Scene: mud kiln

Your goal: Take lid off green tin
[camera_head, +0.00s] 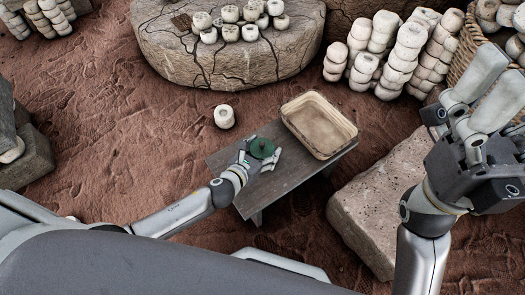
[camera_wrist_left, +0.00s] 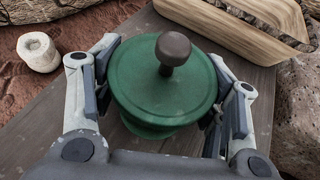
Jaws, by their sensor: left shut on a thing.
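The green lid (camera_wrist_left: 165,85) is a round disc with a brown knob (camera_wrist_left: 173,49) on top. In the left wrist view it lies between the two fingers of my left gripper (camera_wrist_left: 165,97), which is shut on its sides. A smaller green rim of the tin (camera_wrist_left: 150,130) shows below the lid's near edge; most of the tin is hidden. I cannot tell whether lid and tin touch. In the head view the green lid (camera_head: 262,148) is over the small dark table. My right gripper (camera_head: 497,88) is raised at the right, fingers apart and empty.
A shallow wooden tray (camera_head: 320,125) sits on the dark wooden table (camera_head: 236,155), behind and right of the lid. A pale stone block (camera_head: 385,205) stands right of the table. A white clay piece (camera_head: 224,116) lies on the ground. A cracked round slab (camera_head: 220,60) bears several more.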

